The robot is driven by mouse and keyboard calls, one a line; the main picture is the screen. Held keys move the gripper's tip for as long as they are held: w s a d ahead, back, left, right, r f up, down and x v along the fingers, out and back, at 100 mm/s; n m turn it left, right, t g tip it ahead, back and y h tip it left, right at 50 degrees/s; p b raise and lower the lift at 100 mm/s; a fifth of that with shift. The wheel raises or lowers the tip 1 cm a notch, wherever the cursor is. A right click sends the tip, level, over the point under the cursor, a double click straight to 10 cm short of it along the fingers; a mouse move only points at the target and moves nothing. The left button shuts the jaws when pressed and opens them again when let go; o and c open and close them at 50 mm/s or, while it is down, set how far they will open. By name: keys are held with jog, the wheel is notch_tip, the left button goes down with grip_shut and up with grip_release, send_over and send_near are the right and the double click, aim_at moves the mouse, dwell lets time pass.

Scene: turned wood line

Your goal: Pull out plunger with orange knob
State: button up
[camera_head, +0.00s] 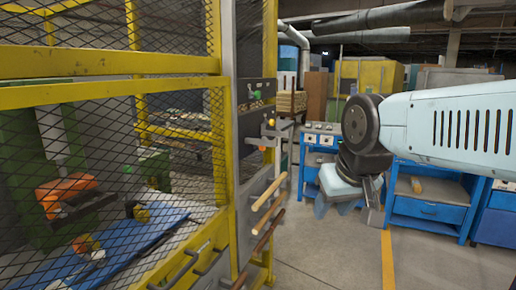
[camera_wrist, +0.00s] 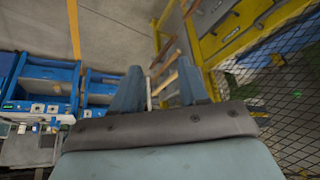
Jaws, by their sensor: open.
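A small orange knob (camera_head: 262,148) shows in the head view on the grey upright panel (camera_head: 250,180) at the end of the yellow fence. Its plunger shaft is too small to make out. My gripper (camera_head: 345,207) hangs to the right of the panel, clear of it and lower than the knob. In the wrist view my gripper (camera_wrist: 160,70) has its two blue fingers apart, with nothing between them. I cannot pick out the orange knob in the wrist view.
Wooden bar handles (camera_head: 268,192) stick out from the panel below the knob. A green knob (camera_head: 257,93) is higher up. Yellow fence with black mesh (camera_head: 100,120) fills the left. Blue workbenches (camera_head: 430,208) stand behind my arm. Grey floor (camera_head: 330,245) is open in front.

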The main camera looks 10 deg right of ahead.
jog(key=shift+o, duration=0.8)
jog(key=shift+w+r, duration=0.1)
jog(key=shift+w, duration=0.05)
jog(key=shift+o, duration=0.9)
jog(key=w+d+r+t+h, duration=0.1)
jog(key=w+d+r+t, duration=0.1)
jog(key=w, duration=0.9)
jog(key=w+d+r+t+h, duration=0.1)
jog(key=w+d+r, duration=0.3)
jog(key=w, duration=0.7)
notch_tip(320, 180, up, 2)
jog(key=shift+d+r+m+t+h, duration=0.3)
jog(key=shift+m+t, duration=0.1)
jog(key=shift+t, duration=0.5)
jog(key=w+d+n+t+y, duration=0.2)
jog(key=w+n+t+y, duration=0.3)
jog(key=w, duration=2.3)
jog(key=n+g+y, duration=0.4)
jog(key=g+y, duration=0.1)
jog(key=y, duration=0.7)
send_near(260, 147)
jog(key=x, duration=0.3)
jog(key=w+x, duration=0.1)
jog(key=x, duration=0.2)
jog(key=d+x, duration=0.1)
jog(key=x, duration=0.2)
jog(key=shift+w+a+f, duration=0.1)
jog(key=shift+w+f, duration=0.05)
jog(key=shift+w, duration=0.3)
jog(key=shift+c, duration=0.2)
